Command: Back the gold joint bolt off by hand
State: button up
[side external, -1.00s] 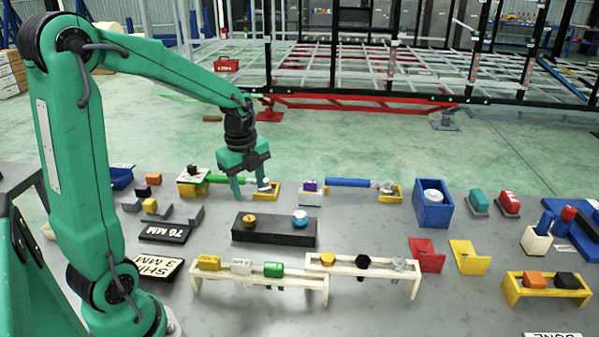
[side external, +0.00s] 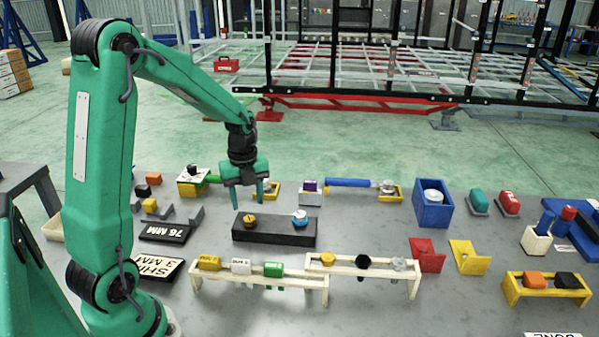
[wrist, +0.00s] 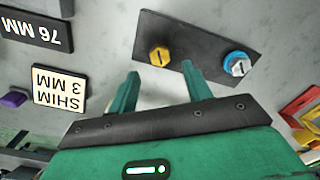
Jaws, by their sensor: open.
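The gold bolt (side external: 249,220) sits upright on the left part of the dark block (side external: 275,237). A blue and silver bolt (side external: 299,217) sits on the block's right part. My gripper (side external: 248,200) points down and hangs above and behind the gold bolt in the side view, apart from it. In the wrist view, my gripper (wrist: 160,82) is open and empty. The gold bolt (wrist: 159,56) shows beyond the fingertips, roughly between them, and the blue and silver bolt (wrist: 236,63) lies to the right of the right finger.
Behind the block are a green tube (side external: 213,179) and a blue tube (side external: 347,182) with yellow supports. In front, cream racks (side external: 258,276) hold several coloured pieces. Signs reading 76 MM (side external: 165,233) and SHIM 3 MM (side external: 155,268) lie to the left.

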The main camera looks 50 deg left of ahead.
aim_at(249, 218)
jog(key=shift+f, duration=2.65)
jog(key=shift+c, duration=0.2)
jog(key=c, duration=1)
